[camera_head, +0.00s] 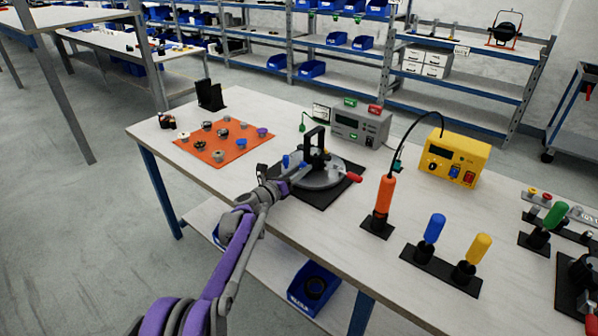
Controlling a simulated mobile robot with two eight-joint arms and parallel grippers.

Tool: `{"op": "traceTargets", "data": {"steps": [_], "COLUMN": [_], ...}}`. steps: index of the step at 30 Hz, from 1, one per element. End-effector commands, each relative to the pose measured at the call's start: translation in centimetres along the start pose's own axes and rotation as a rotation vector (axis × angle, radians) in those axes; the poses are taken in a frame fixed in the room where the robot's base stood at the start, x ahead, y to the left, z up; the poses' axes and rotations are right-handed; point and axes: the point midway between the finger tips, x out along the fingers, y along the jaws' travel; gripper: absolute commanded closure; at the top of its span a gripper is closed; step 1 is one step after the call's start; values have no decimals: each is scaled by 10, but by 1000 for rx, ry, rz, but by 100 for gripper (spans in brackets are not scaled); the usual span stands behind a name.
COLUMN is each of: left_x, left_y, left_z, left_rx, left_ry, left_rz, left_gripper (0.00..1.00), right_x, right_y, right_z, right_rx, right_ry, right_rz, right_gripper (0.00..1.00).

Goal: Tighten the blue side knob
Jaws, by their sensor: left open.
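The blue side knob (286,161) is a small blue spot at the left side of a fixture with a round grey plate (325,178) and a black upright bracket (314,146). The fixture stands on a black mat on the table. A red handle (354,177) sticks out at its right. My left gripper (293,174) is at the fixture's left edge, close to the knob. It is open; its fingers are small and partly merge with the fixture, so I cannot tell whether they touch the knob. My right gripper is out of view.
An orange mat (210,155) with several small parts lies at left. A grey meter box (361,123) stands behind the fixture and a yellow unit (454,157) at right. An orange screwdriver (384,195) and blue (434,229) and yellow (479,248) handled tools stand upright at right.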

Motion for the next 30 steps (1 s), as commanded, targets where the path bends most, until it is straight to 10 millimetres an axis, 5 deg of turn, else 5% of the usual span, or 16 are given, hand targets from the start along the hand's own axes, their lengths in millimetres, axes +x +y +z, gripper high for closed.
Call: {"op": "traceTargets", "data": {"steps": [5,13,30], "left_x": [0,0,0], "left_y": [0,0,-1], "left_z": [0,0,1], "left_rx": [0,0,141], "left_ry": [0,0,0], "left_rz": [0,0,0], "left_gripper": [52,100,100], "right_x": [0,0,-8], "right_y": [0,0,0], "right_z": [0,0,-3], "right_rx": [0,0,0], "right_ry": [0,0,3], "right_rz": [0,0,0], "right_gripper": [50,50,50]}}
